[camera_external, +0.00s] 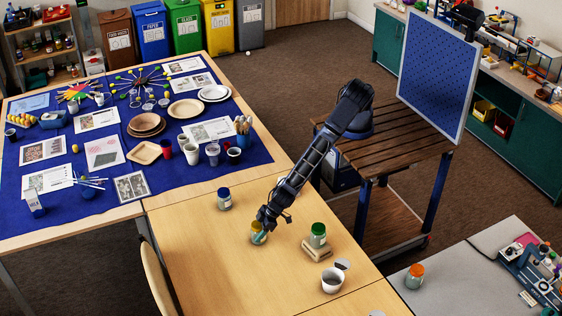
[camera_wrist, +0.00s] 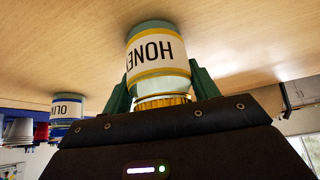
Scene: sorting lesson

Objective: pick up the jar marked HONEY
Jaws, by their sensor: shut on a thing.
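The HONEY jar (camera_external: 258,238) has a yellow lid and stands upright on the light wooden table. In the wrist view, which is upside down, the HONEY jar (camera_wrist: 150,52) shows its white label, yellow bands and teal base. My gripper (camera_external: 264,222) reaches it from above. In the wrist view my gripper (camera_wrist: 160,84) has its green fingers on both sides of the jar near the lid, shut on it. The base is at or very near the tabletop; I cannot tell if there is a gap.
A blue-lidded jar (camera_external: 224,198) stands to the left. An orange-lidded jar (camera_external: 414,276) is on a grey table.

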